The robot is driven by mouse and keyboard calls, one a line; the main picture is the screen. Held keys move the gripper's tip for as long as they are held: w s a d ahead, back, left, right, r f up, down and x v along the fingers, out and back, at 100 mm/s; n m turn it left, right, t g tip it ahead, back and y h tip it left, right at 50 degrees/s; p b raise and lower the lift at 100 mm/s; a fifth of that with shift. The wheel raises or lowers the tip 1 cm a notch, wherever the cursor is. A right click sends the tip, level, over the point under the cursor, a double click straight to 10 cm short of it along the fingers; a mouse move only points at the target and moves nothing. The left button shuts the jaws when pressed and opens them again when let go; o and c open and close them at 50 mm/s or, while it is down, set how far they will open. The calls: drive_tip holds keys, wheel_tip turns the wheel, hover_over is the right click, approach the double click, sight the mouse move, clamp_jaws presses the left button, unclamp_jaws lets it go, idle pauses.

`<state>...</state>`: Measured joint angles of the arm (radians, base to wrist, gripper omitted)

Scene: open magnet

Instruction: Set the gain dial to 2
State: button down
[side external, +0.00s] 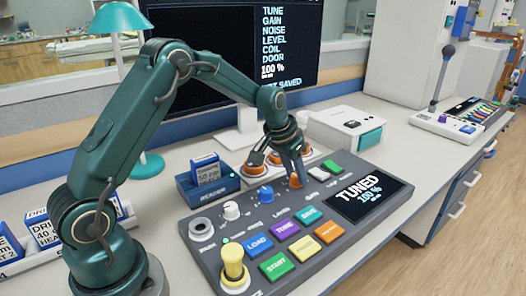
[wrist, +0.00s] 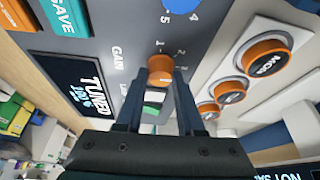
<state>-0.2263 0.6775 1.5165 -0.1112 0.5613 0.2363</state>
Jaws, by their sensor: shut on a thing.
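The gain dial is a small orange knob (wrist: 160,68) beside the printed word GAIN, with small numerals around its far side in the wrist view. Its pointer direction cannot be made out. In the side view the orange dial (side external: 295,182) sits on the sloped grey console (side external: 215,262), right of a blue knob. My gripper (wrist: 160,80) is shut on the dial, with one dark finger on each side; in the side view my gripper (side external: 293,172) comes down from above onto it. The console display (side external: 362,196) reads TUNED 100 %.
A blue knob (side external: 266,194) and a white knob (side external: 231,210) stand left of the dial. Coloured buttons, such as the purple TUNE (side external: 284,229), lie in front. Orange-topped round parts (side external: 255,158) stand close behind my gripper. A yellow knob (side external: 233,264) rises at the front left.

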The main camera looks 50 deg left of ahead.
sight(296, 191)
drive_tip(key=n+y, duration=0.1)
drive_tip(key=n, duration=0.3)
drive_tip(key=shift+d+n+g+y, duration=0.2)
drive_tip(key=shift+n+g+y, duration=0.1)
drive_tip(key=shift+n+y, duration=0.1)
drive_tip(key=shift+w+n+g+y, duration=0.1)
drive_tip(key=shift+n+g+y, duration=0.5)
drive_tip(key=shift+n, duration=1.5)
drive_tip(key=c, duration=0.5)
unclamp_jaws()
drive_tip(key=shift+v, duration=2.6)
